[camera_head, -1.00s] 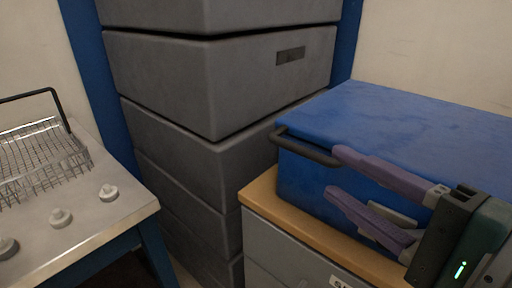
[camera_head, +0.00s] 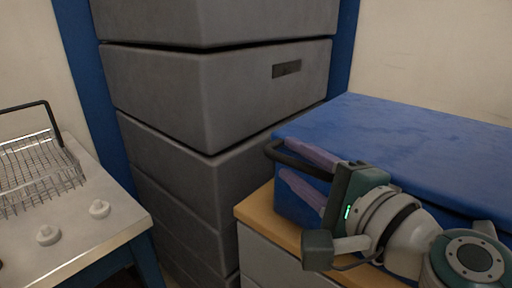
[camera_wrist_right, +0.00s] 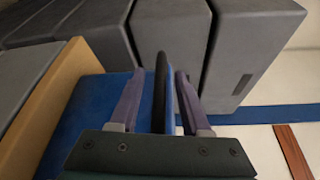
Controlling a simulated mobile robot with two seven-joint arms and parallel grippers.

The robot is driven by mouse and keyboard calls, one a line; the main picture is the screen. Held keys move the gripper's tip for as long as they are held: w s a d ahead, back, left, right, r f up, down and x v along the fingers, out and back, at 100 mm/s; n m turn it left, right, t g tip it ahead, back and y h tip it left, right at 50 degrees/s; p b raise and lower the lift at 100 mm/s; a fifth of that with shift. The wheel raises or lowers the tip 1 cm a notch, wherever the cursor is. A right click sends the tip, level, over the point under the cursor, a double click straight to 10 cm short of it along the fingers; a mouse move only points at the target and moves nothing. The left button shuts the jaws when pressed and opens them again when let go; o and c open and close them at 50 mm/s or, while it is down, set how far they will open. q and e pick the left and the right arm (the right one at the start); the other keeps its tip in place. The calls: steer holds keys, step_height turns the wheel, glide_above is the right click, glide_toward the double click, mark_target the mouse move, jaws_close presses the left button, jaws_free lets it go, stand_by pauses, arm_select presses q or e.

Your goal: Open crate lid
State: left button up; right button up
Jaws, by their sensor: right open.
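The blue crate (camera_head: 289,207) stands on a wood-topped cabinet at the right in the head view. Its blue lid (camera_head: 400,135) lies down over it. A black bar handle (camera_head: 270,152) sticks out at the lid's left end. My right gripper (camera_head: 284,158) is open, with its purple fingers reaching along the crate's near side to the handle. In the right wrist view the handle (camera_wrist_right: 160,88) runs between the two open fingers, with a gap showing on each side. The gripper hides part of the crate front. My left gripper is not in view.
A tall stack of grey drawers (camera_head: 215,95) stands just left of the crate. The cabinet's wooden top (camera_head: 262,213) shows a narrow bare edge. At the left, a table (camera_head: 95,235) holds a wire basket (camera_head: 40,175) and small white knobs (camera_head: 100,209).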

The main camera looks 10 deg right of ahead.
jaws_close()
stand_by(0.3)
stand_by(1.1)
